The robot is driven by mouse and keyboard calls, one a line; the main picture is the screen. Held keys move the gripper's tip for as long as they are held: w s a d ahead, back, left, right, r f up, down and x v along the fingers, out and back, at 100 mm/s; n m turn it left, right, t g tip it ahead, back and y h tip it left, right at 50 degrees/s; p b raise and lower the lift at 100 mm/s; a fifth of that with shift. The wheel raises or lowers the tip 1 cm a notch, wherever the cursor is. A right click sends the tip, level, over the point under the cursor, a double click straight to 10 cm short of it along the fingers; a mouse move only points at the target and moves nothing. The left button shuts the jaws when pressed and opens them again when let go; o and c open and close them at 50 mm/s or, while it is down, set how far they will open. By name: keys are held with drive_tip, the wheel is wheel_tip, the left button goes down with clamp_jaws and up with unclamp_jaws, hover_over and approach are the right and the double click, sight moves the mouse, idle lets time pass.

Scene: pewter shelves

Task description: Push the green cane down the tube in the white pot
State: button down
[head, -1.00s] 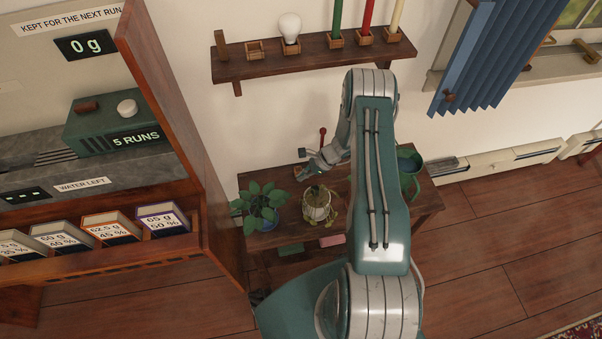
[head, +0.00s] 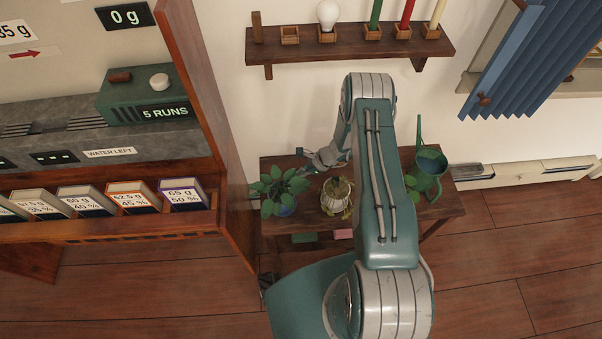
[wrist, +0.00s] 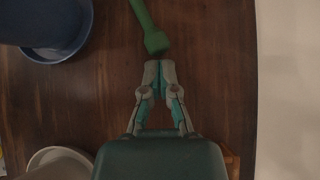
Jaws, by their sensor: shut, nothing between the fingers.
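A white pot (head: 335,205) with a drooping yellowish plant stands on the dark wooden bench (head: 455,205). Its rim also shows at the lower left of the wrist view (wrist: 62,160). I cannot make out a tube in it. My gripper (wrist: 159,66) is shut and empty, low over the bench; in the head view it (head: 308,157) is behind the white pot, towards the wall. A green rod with a thicker end (wrist: 148,28) is just beyond my fingertips; whether it is the cane I cannot tell. A green stick (head: 375,15) stands in a wall-shelf holder.
A leafy plant in a blue pot (head: 286,209) is left of the white pot. A green watering can (head: 429,170) stands at the bench's right. The wall shelf (head: 350,45) is above, and a wooden cabinet side (head: 200,120) is left.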

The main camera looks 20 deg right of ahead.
drive_tip(key=shift+w+a, duration=0.2)
drive_tip(key=shift+a, duration=0.9)
drive_tip(key=v, duration=1.2)
drive_tip(key=shift+d, duration=0.1)
